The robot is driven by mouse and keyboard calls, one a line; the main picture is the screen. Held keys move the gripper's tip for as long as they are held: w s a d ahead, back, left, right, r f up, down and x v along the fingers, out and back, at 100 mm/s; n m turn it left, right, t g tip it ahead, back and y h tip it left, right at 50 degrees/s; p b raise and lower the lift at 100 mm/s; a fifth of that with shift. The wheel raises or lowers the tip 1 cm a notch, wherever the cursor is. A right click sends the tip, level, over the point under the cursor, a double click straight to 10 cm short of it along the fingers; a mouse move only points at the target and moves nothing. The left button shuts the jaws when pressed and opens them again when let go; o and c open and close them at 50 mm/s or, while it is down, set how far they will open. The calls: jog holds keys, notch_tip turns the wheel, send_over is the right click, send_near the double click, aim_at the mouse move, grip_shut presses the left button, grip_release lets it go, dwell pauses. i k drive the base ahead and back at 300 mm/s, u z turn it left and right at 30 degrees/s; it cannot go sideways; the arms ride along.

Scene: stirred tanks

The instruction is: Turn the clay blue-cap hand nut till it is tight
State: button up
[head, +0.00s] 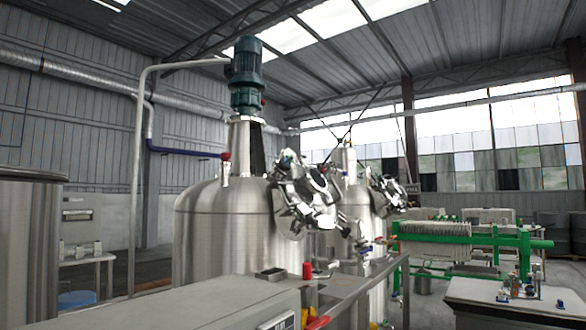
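A shiny steel manway lid (312,195) with several clamps and hand nuts around its rim sits tilted on the right shoulder of the near stirred tank (222,225). A dark blue spot that looks like a cap (288,158) shows at the lid's upper left. It is too small to tell for sure whether this is the clay blue-cap hand nut, or how tight it is. The other nuts look bare metal and overlap one another. My gripper is not in view.
A grey cabinet top (200,300) and a steel bench (345,285) with a red cylinder (307,270) and a small dark tray (270,273) stand in front of the tank. A second tank (358,205) is behind. A green filter press (460,240) and a side table (515,295) stand right.

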aim_at(282, 165)
jog(key=u, duration=0.1)
jog(key=i, duration=1)
jog(key=z, duration=0.1)
